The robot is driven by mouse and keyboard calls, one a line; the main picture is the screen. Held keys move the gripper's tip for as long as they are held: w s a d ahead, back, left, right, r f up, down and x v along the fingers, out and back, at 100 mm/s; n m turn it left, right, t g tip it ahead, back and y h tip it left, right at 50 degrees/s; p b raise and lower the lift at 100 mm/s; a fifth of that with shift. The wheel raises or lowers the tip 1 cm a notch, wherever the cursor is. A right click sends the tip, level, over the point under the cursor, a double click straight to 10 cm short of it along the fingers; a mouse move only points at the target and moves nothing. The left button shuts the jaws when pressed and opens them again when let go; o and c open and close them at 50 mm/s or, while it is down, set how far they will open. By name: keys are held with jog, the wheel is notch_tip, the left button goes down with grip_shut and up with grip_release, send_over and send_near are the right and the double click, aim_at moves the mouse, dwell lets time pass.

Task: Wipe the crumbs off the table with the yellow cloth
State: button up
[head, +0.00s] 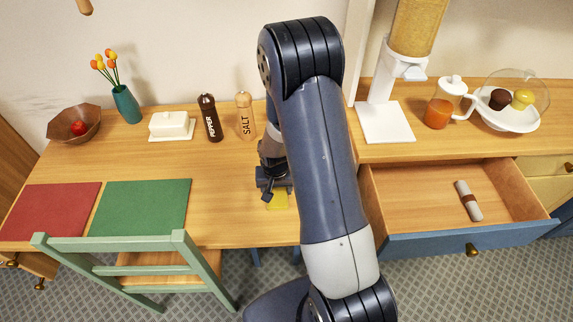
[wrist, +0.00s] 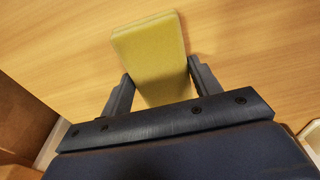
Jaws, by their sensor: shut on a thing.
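The yellow cloth (wrist: 150,55) is a folded pad held between the two fingers of my gripper (wrist: 158,85). In the head view the cloth (head: 278,201) shows at the front of the wooden table (head: 230,215), just below my gripper (head: 272,196). My gripper is shut on it. The cloth is close to the table top; I cannot tell if it touches. No crumbs can be made out in either view. My arm hides part of the table's right side.
A green placemat (head: 143,207) and a red placemat (head: 50,210) lie left, behind a green chair (head: 120,243). A pepper mill (head: 210,118), salt mill (head: 245,115) and butter dish (head: 171,125) stand at the back. An open drawer (head: 420,200) juts out at right.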

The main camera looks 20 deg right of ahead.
jog(key=shift+s+d, duration=0.1)
jog(key=shift+d, duration=0.25)
notch_tip(320, 180, up, 3)
jog(key=shift+r+p, duration=0.1)
jog(key=shift+p, duration=0.6)
jog(key=shift+a+r, duration=0.1)
jog(key=shift+r, duration=0.2)
jog(key=shift+r+p, duration=1.65)
jog(key=shift+r, duration=0.65)
